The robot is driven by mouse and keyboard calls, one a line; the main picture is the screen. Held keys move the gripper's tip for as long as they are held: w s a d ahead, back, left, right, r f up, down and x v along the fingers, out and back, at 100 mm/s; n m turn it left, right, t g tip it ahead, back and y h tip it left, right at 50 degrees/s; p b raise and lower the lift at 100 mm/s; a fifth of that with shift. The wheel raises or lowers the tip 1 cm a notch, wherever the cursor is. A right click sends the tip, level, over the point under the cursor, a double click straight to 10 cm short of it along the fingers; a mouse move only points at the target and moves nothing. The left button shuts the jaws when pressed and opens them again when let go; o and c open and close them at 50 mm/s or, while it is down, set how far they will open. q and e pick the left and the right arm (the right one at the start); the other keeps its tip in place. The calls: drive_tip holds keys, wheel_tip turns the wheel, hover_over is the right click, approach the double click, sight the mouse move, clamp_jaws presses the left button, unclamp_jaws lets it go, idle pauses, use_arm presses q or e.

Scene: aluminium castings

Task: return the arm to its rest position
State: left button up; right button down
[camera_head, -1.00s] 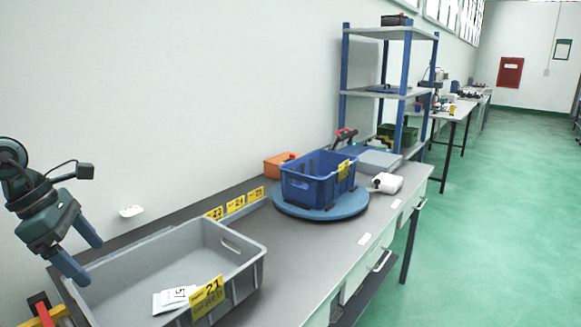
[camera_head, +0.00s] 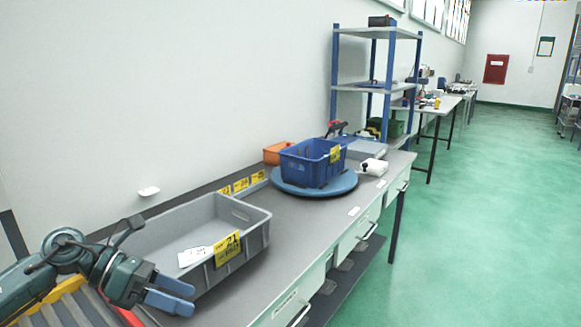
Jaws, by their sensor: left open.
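My left gripper (camera_head: 172,294) is at the lower left in the head view, low beside the front left corner of the grey crate (camera_head: 250,243). Its two blue-grey fingers are apart, with nothing between them. My left arm (camera_head: 40,275) comes in from the left edge, stretched low. My right gripper is not in the picture.
The grey crate holds a white labelled packet (camera_head: 193,257) and stands on the long workbench (camera_head: 300,222). A blue crate (camera_head: 312,165) stands on a round blue turntable (camera_head: 340,187) farther along. A shelf rack (camera_head: 360,87) stands behind. The green floor (camera_head: 480,230) at right is clear.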

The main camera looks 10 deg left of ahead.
use_arm(q)
drive_tip(key=s+d+f+n+t+h, duration=0.1)
drive_tip(key=d+f+n+t+h, duration=0.1)
drive_tip(key=d+n+t+h, duration=0.5)
drive_tip(key=s+d+f+n+y, duration=0.1)
drive_tip(key=s+f+n+y, duration=0.3)
drive_tip(key=f+n, duration=0.4)
drive_tip(key=s+d+f+n+y, duration=0.2)
drive_tip(key=s+f+n+y, duration=0.3)
drive_tip(key=n, duration=1)
drive_tip(key=s+d+f+n+y, duration=0.1)
drive_tip(key=s+f+n+y, duration=0.3)
drive_tip(key=f+n, duration=0.7)
drive_tip(key=shift+s+d+n+t+y+p, duration=0.15)
drive_tip(key=shift+s+n+t+y+p, duration=0.25)
drive_tip(key=shift+y, duration=0.8)
